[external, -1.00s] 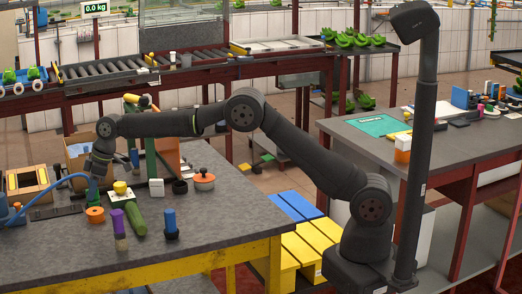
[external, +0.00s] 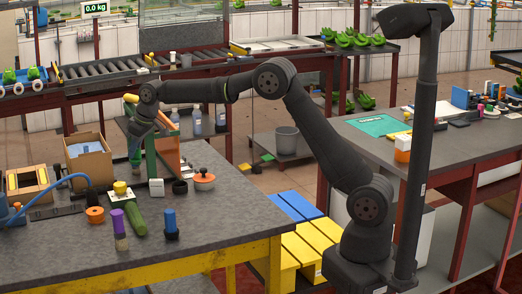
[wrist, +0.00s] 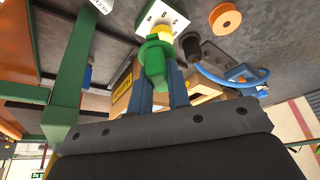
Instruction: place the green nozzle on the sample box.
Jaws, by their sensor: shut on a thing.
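The green nozzle (wrist: 153,60) is held between the two dark blue fingers of my gripper (wrist: 163,85) in the wrist view. In the external view my gripper (external: 136,142) is raised over the table's far left part, right of an open cardboard box (external: 88,160) with something pale blue inside. A box with a yellow label (wrist: 122,92) shows behind the fingers in the wrist view; its lettering is too small to read. I cannot tell for certain which box is the sample box. The nozzle is too small to make out surely in the external view.
A green post (external: 150,155) with an orange panel stands close to my gripper. On the table are a wooden tray (external: 27,182), an orange spool (external: 95,214), a blue hose (external: 70,178), a purple-topped marker (external: 118,222) and a blue-topped one (external: 170,224). The table's front right is clear.

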